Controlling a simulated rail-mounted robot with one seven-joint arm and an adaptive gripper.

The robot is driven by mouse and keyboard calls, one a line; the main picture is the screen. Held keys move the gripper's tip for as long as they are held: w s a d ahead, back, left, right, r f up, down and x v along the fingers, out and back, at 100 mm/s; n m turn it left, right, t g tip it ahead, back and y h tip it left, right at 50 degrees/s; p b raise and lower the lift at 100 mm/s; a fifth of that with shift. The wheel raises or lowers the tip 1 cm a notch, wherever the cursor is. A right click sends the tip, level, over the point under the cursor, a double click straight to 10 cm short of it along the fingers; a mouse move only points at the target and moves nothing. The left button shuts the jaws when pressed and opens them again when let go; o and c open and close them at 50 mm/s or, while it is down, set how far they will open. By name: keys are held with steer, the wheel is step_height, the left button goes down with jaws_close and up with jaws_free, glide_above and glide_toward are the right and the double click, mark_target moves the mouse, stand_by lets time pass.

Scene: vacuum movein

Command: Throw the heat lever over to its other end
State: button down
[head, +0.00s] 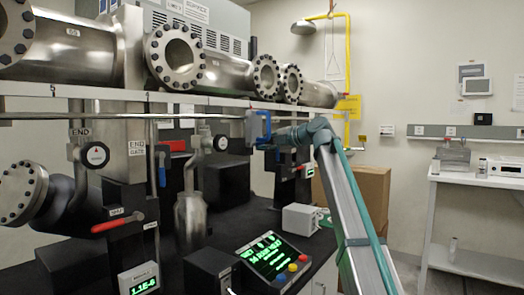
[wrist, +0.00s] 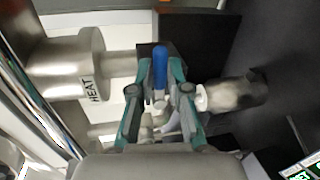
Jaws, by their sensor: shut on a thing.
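The heat lever shows as a blue handle (wrist: 160,68) in the middle of the wrist view. My gripper (wrist: 160,82) has its two teal fingers on either side of the handle and is shut on it. A metal cylinder with a HEAT label (wrist: 88,90) is to the left of the handle. In the head view the blue handle (head: 267,122) is small, below the shelf edge. My gripper (head: 274,142) is at it, at the end of my arm, and its fingers are too small there to make out.
A red-handled lever (head: 111,226) and a round END dial (head: 96,155) are at the left. A control box with a green screen (head: 270,258) stands on the black bench. A grey box (head: 300,219) sits near my arm. A metal rail runs along the shelf's front.

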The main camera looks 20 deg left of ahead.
steer(key=shift+w+r, duration=0.1)
steer(key=shift+r, duration=0.25)
steer(key=c, duration=1.2)
jaws_free()
steer(key=shift+o, duration=0.2)
steer(key=shift+d, duration=0.1)
steer(key=v, duration=1.2)
